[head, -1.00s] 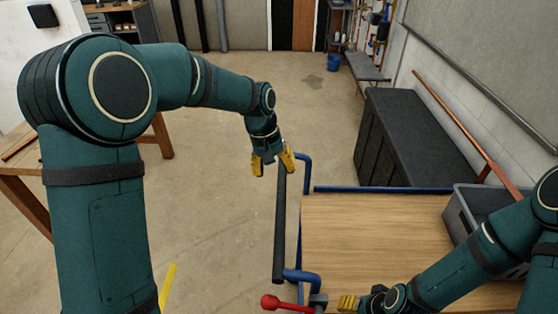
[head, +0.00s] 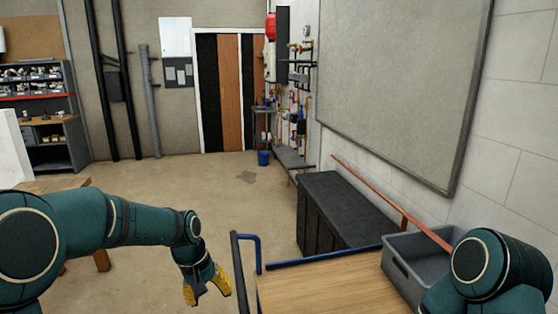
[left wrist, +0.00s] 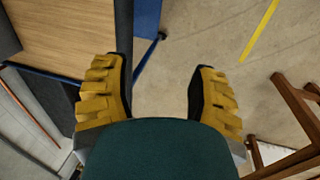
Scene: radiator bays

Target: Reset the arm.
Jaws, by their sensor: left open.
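My left gripper (head: 206,286) has yellow ridged fingers and hangs at the end of my left arm in the head view, just left of the cart's dark handle. In the left wrist view the two fingers (left wrist: 158,98) stand wide apart with nothing between them, above bare floor. One finger lies close to the cart's edge in that picture; I cannot tell whether they touch. My right arm shows at the lower right of the head view, but its gripper is out of the picture.
The cart has a wooden top (head: 320,288), a blue rail (head: 325,257) and a dark handle (head: 240,275). A grey bin (head: 398,272) sits on its right side. A black cabinet (head: 335,213) stands behind. A wooden trestle (left wrist: 300,115) is nearby. Open floor (head: 200,180) lies beyond.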

